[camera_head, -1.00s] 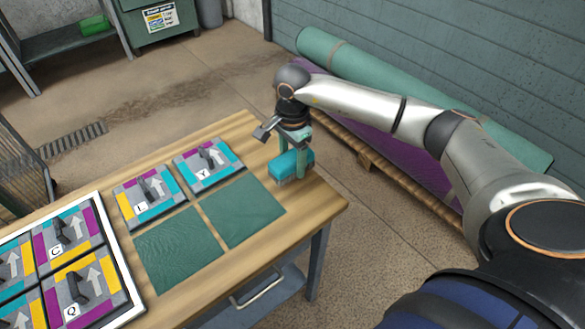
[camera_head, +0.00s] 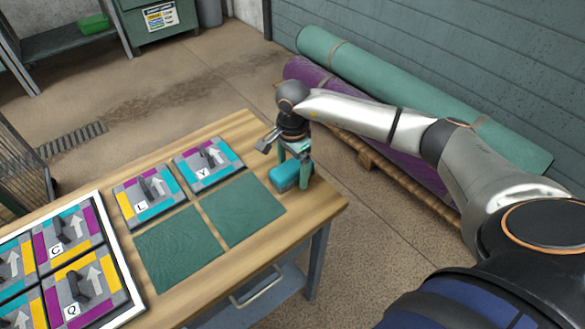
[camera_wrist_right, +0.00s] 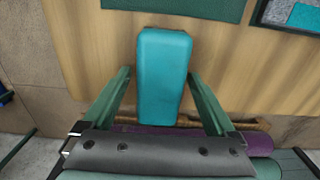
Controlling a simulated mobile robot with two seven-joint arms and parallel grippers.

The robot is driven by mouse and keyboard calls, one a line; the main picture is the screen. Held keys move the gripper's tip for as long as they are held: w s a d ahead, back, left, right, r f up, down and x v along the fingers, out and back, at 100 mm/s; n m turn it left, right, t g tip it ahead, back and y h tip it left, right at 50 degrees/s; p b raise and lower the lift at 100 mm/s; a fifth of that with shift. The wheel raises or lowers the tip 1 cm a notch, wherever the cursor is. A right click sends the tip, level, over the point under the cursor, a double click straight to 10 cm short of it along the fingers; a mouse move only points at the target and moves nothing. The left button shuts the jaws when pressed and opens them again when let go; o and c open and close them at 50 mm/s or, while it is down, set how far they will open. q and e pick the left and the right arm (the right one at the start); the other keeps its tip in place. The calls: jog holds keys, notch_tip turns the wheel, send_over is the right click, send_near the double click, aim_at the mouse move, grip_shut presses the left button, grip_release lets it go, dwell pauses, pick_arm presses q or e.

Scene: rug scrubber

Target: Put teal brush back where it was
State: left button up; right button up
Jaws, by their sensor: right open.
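The teal brush (camera_head: 285,178) rests on the wooden table near its far right corner, beside the dark green squares. It also shows in the right wrist view (camera_wrist_right: 162,75), lying lengthwise between the fingers. My right gripper (camera_head: 294,172) is open above and around the brush; in the wrist view its fingers (camera_wrist_right: 159,76) stand apart on either side with gaps to the brush. The brush's underside is hidden. My left gripper is not in view.
Two dark green squares (camera_head: 243,208) lie left of the brush. Patterned tiles with handles, such as the Y tile (camera_head: 208,163), stand farther left. The table edge (camera_head: 338,207) is close on the right. Rolled rugs (camera_head: 400,90) lie beyond it by the wall.

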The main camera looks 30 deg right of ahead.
aim_at(293, 165)
jog(key=shift+r, duration=0.15)
jog(key=shift+r, duration=0.25)
notch_tip(293, 165, up, 12)
jog(key=shift+f, duration=0.2)
dwell(0.5)
